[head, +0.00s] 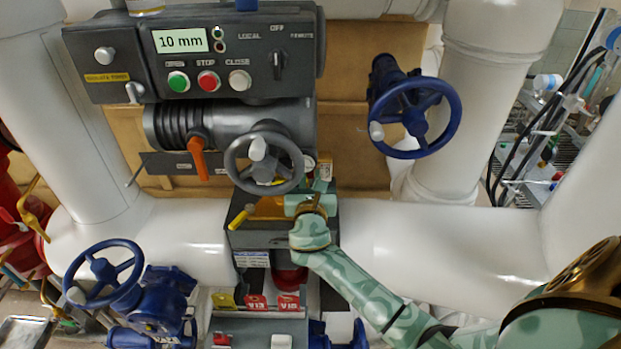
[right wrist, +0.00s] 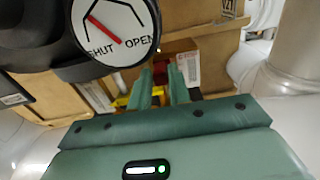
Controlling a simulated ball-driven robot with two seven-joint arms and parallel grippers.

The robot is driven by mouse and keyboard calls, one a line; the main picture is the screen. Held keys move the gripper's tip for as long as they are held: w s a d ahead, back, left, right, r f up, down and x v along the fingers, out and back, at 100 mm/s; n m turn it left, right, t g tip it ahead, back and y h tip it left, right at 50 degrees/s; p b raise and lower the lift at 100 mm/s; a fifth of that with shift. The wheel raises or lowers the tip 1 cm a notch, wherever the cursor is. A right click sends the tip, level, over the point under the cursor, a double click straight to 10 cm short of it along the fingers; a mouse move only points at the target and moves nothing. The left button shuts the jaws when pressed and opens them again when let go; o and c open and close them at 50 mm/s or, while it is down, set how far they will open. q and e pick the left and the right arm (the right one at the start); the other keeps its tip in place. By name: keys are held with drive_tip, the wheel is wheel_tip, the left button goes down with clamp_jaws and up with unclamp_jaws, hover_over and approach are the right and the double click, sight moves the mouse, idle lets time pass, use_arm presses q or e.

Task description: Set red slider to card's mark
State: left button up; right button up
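My right gripper (head: 304,200) is at the front of the grey valve column, just below and right of the grey handwheel (head: 263,163). In the right wrist view its two green fingers (right wrist: 161,85) stand apart with a gap between them, and nothing is clearly held. A small red part (right wrist: 158,63) and a white label or card (right wrist: 190,68) show just beyond the fingertips. I cannot tell whether either is the task's slider or card. A small red part (head: 222,340) also sits on the grey box at the bottom of the head view. My left gripper is not in view.
The control box (head: 110,60) reads 10 mm. Blue handwheels (head: 414,117) stand right and lower left (head: 104,273). An orange lever (head: 198,158) and yellow handle (head: 241,217) jut out nearby. A SHUT/OPEN dial (right wrist: 115,30) is close to the gripper. White pipes flank the column.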

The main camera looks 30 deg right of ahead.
clamp_jaws()
drive_tip(key=shift+f, duration=0.55)
drive_tip(key=o, duration=0.6)
unclamp_jaws()
drive_tip(key=shift+c, duration=0.2)
drive_tip(key=b+v, duration=0.2)
drive_tip(key=v, duration=1.4)
drive_tip(key=shift+a, duration=0.2)
drive_tip(key=shift+s, duration=0.1)
